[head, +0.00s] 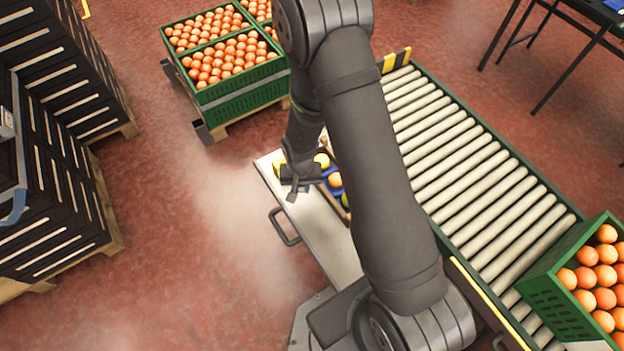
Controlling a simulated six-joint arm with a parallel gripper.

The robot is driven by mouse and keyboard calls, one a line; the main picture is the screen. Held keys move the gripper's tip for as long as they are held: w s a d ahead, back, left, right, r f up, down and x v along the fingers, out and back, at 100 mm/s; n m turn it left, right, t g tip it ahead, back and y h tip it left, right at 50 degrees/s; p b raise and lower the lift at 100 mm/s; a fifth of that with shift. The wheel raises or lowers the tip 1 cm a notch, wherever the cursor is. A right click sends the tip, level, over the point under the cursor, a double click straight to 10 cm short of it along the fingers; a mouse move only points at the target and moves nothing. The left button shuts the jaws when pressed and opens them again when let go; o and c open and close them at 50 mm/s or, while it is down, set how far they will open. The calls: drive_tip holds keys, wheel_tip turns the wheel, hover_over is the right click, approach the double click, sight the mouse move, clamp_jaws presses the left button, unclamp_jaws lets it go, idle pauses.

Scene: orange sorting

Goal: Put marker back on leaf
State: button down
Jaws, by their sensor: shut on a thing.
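My gripper (291,187) is dark grey and hangs over the far part of a pale metal leaf (328,245) beside the conveyor. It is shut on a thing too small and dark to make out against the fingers. I cannot pick out a marker anywhere on the bare part of the leaf. My arm covers part of the leaf and what lies to its right.
An open box with several fruits (335,180) stands just right of my gripper, partly hidden by my arm. The roller conveyor (465,170) runs along the right, with a green orange crate (545,297) on it. Green crates (243,92) stand behind; black crates (50,165) stand left.

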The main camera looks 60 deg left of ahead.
sight(302, 192)
drive_tip(key=shift+f, duration=2.75)
drive_tip(key=shift+f, duration=0.7)
drive_tip(key=c, duration=0.8)
unclamp_jaws()
drive_tip(key=shift+c, duration=0.2)
drive_tip(key=shift+r, duration=4)
drive_tip(key=shift+f, duration=3.3)
